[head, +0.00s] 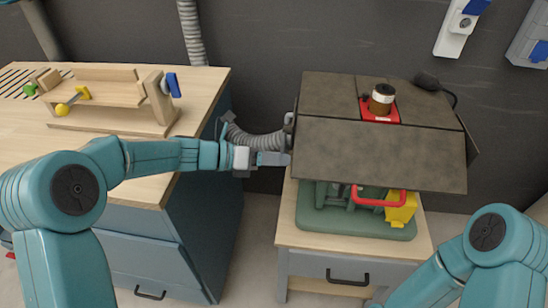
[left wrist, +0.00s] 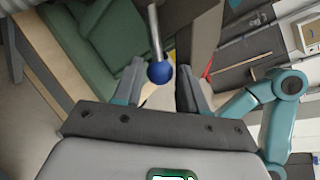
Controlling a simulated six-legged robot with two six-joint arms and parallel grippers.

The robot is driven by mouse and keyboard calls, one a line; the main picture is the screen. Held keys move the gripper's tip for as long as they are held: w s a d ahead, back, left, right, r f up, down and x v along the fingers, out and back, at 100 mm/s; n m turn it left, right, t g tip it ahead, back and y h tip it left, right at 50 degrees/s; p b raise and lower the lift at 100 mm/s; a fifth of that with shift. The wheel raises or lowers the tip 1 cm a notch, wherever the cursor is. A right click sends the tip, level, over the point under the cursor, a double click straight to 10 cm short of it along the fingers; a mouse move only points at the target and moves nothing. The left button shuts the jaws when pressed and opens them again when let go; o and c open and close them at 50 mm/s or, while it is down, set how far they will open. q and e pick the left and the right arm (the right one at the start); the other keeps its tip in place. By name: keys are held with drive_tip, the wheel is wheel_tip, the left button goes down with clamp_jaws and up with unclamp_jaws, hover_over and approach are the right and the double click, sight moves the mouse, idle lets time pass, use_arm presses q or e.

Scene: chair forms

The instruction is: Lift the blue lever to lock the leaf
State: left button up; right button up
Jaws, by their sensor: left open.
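The leaf (head: 380,154) is a dark brown panel on the near side of the dark tabletop, and it tilts down toward me. My left gripper (head: 280,158) is at the leaf's left edge, pointing right. In the left wrist view the lever is a metal rod with a blue ball knob (left wrist: 160,73). The knob appears between the two open fingers of my left gripper (left wrist: 160,88), with gaps at both sides. I cannot tell its exact depth between them. The lever is not made out in the head view. My right gripper is out of view; only its arm shows.
A cup (head: 382,98) stands in a red holder (head: 380,114) on the dark top. Below are a green base (head: 345,228), a red handle (head: 378,198) and a yellow part (head: 402,212). A wooden bench (head: 215,85) with a wooden rack stands left. A grey hose (head: 255,140) runs behind my left gripper.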

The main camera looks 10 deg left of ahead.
use_arm(q)
drive_tip(key=shift+c, duration=0.3)
clamp_jaws()
drive_tip(key=r+n+g+p, duration=0.1)
drive_tip(key=r+p, duration=0.1)
drive_tip(key=p, duration=0.4)
drive_tip(key=r+n+g+p, duration=0.1)
drive_tip(key=n+g+p, duration=0.1)
drive_tip(key=p, duration=0.4)
drive_tip(key=shift+s+r+n+y, duration=0.2)
drive_tip(key=shift+r+n+y, duration=0.1)
drive_tip(key=shift+r+y, duration=0.1)
drive_tip(key=shift+o, duration=0.3)
unclamp_jaws()
